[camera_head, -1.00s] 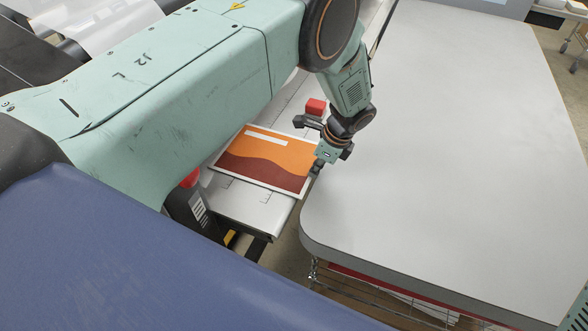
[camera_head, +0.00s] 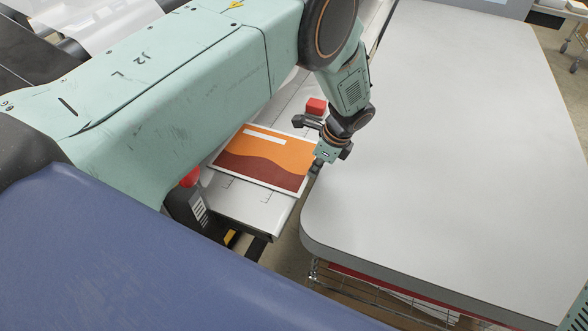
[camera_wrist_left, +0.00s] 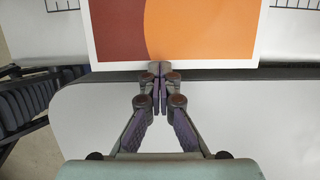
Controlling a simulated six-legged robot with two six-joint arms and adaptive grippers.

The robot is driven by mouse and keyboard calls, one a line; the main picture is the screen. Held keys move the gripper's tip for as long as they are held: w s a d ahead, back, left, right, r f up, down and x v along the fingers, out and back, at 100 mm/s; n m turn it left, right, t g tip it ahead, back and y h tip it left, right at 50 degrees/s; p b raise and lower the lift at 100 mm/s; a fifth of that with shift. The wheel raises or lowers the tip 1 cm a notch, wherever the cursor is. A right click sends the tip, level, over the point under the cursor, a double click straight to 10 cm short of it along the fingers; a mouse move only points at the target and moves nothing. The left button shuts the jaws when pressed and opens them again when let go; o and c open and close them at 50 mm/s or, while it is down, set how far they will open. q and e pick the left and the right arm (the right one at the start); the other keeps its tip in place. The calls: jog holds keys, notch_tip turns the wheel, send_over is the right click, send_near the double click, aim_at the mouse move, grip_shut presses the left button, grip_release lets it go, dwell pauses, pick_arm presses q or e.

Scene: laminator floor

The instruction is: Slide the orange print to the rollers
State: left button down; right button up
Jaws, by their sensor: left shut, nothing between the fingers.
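The orange print (camera_head: 264,158) lies flat on the white feed table (camera_head: 250,210). It is orange with a dark red wavy lower part, a white border and a white bar near its far edge. My left gripper (camera_head: 315,172) is at the print's right edge. In the left wrist view, the shut fingertips (camera_wrist_left: 158,72) meet the edge of the print (camera_wrist_left: 190,35), with nothing between them. Whether they touch it or sit just over it, I cannot tell. The rollers are not clearly visible; my left arm covers part of the machine. My right gripper is not in view.
A large grey table (camera_head: 450,150) with a rounded corner fills the right side, close beside the feed table. A red block (camera_head: 316,106) sits beyond the print. A red-topped post (camera_head: 190,178) stands at the feed table's left. A blue surface (camera_head: 130,260) fills the lower left.

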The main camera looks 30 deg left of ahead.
aim_at(296, 166)
pick_arm(q)
jog(key=shift+f, duration=0.1)
jog(key=shift+w+b, duration=0.4)
jog(key=shift+w, duration=0.05)
jog(key=shift+s+a, duration=0.15)
jog(key=shift+a, duration=1.35)
jog(key=shift+s+a, duration=0.15)
jog(key=shift+a, duration=1.35)
dwell(0.7)
jog(key=shift+w+d, duration=0.15)
jog(key=shift+d, duration=0.5)
dwell(0.7)
jog(key=shift+p+v, duration=2.3)
jog(key=shift+v, duration=1)
jog(key=shift+f, duration=0.1)
